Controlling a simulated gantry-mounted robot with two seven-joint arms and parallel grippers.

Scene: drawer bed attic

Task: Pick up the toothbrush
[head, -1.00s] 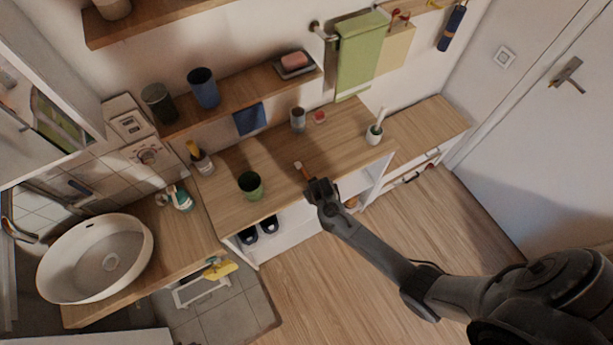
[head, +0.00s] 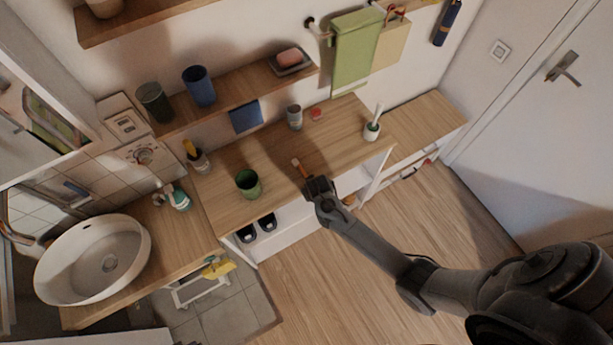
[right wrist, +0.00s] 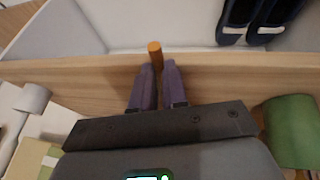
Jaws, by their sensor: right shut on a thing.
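The toothbrush (head: 300,167), a thin orange-brown stick with a pale tip in the head view, is at the front part of the wooden counter (head: 330,140). My right gripper (head: 316,183) is at its near end, by the counter's front edge. In the right wrist view the orange end of the toothbrush (right wrist: 155,51) sticks out between the two fingers of my right gripper (right wrist: 157,75), which are shut on it. The fingers hide its middle. I cannot tell whether it touches the counter or is just above it. My left gripper is not in view.
A green cup (head: 248,184) stands left of the toothbrush, a white cup (head: 371,131) with a white stick to the right. A grey can (head: 294,117) and a small red thing (head: 316,114) are behind. Dark slippers (head: 267,222) lie below the counter. The floor in front is clear.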

